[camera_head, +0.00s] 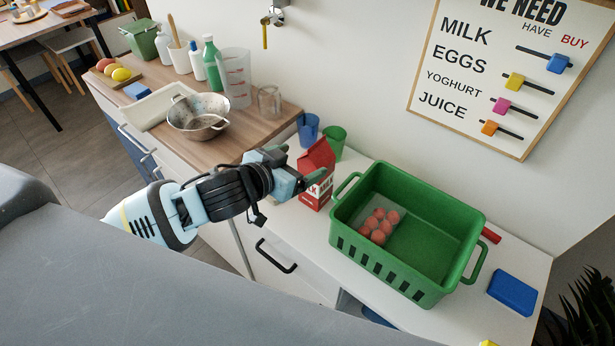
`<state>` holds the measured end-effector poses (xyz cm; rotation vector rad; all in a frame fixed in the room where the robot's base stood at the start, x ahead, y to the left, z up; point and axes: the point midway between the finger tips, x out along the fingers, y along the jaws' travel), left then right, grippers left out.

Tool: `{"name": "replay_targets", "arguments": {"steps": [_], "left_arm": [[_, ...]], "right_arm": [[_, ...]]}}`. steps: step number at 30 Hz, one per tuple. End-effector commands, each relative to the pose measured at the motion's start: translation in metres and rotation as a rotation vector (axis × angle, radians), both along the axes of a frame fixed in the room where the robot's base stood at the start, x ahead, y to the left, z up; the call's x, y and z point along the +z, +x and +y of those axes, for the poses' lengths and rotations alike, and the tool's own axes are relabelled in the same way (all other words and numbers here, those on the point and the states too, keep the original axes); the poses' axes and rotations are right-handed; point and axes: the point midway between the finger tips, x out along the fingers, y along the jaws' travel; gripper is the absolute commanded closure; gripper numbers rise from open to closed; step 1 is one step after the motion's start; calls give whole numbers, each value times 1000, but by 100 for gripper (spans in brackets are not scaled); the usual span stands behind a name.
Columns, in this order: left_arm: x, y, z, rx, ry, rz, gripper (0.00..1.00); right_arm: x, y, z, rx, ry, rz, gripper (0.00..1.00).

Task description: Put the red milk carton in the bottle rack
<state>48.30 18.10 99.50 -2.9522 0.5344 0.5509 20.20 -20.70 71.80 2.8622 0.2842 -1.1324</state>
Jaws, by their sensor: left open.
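A red milk carton (317,161) with a white label stands upright on the white counter, just left of a green basket. My left gripper (300,168) comes in from the left and is open at the carton's left side. One of its fingers overlaps the carton's front in the picture, and I cannot tell whether it touches. The gripper hides part of the carton. I cannot make out a bottle rack in this view. My right gripper is not in view.
The green basket (345,208) holds several red-brown eggs (378,226). Blue (308,130) and green (335,142) cups stand behind the carton. A metal colander (186,110) and clear jug (235,78) stand on the wooden counter. A blue block (512,292) lies right of the basket.

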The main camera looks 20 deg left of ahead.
Motion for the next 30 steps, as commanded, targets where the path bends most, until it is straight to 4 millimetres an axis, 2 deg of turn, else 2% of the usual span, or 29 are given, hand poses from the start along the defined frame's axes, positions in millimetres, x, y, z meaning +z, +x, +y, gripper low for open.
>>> {"name": "replay_targets", "arguments": {"steps": [7,15,20,30], "left_arm": [[-6,0,0,17,-19,31,15],[-15,20,-7,15,-17,29,15],[-16,22,-8,15,-17,28,15],[-36,53,-22,16,-17,26,15]], "right_arm": [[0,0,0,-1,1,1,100],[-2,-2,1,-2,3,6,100],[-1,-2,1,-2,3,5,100],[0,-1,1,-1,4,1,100]]}}
